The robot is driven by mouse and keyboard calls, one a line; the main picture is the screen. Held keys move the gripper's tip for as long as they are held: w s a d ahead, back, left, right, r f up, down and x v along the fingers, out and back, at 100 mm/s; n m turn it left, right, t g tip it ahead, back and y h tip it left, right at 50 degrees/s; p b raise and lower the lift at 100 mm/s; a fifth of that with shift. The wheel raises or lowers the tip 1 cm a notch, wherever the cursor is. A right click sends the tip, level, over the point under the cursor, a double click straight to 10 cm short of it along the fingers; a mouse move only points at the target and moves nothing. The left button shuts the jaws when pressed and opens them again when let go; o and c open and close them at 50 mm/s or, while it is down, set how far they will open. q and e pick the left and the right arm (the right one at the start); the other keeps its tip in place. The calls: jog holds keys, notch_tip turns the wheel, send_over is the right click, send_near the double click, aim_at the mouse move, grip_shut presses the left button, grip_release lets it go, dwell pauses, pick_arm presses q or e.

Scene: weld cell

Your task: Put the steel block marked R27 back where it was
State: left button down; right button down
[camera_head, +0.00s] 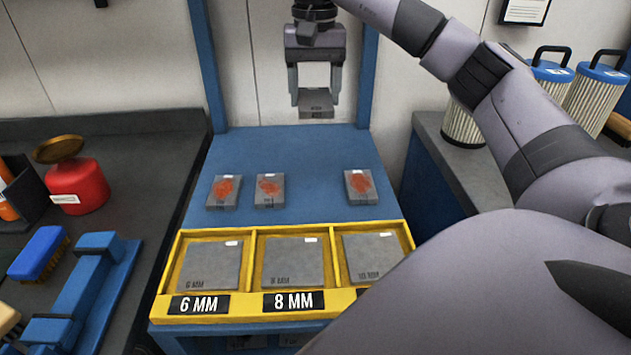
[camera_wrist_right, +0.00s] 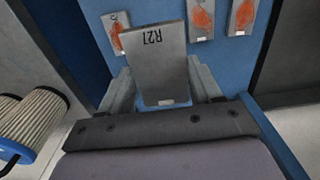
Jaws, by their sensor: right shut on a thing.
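My right gripper (camera_head: 316,100) is shut on a grey steel block (camera_head: 316,98) and holds it above the back of the blue table top (camera_head: 300,146). In the right wrist view the block (camera_wrist_right: 158,60) sits between the two fingers and is marked R27. Three other steel blocks with rust-red patches lie in a row on the blue top: a left one (camera_head: 224,192), a middle one (camera_head: 269,190) and a right one (camera_head: 360,186). The gap between the middle and right blocks is wider than the gap between the left two. My left gripper is out of view.
A yellow tray (camera_head: 249,262) at the table's front has compartments with grey plates, labelled 6 MM, 8 MM and 10 MM. Blue uprights flank the table. A red can (camera_head: 77,187) and blue brush (camera_head: 39,253) are on the left bench; filter cartridges (camera_head: 594,90) stand right.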

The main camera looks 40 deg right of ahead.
jog(key=b, duration=0.3)
send_near(315, 191)
jog(key=shift+f, duration=0.65)
jog(key=shift+f+p, duration=0.3)
jog(key=shift+f, duration=2.25)
jog(key=shift+f, duration=0.15)
jog(key=shift+c, duration=1)
grip_release()
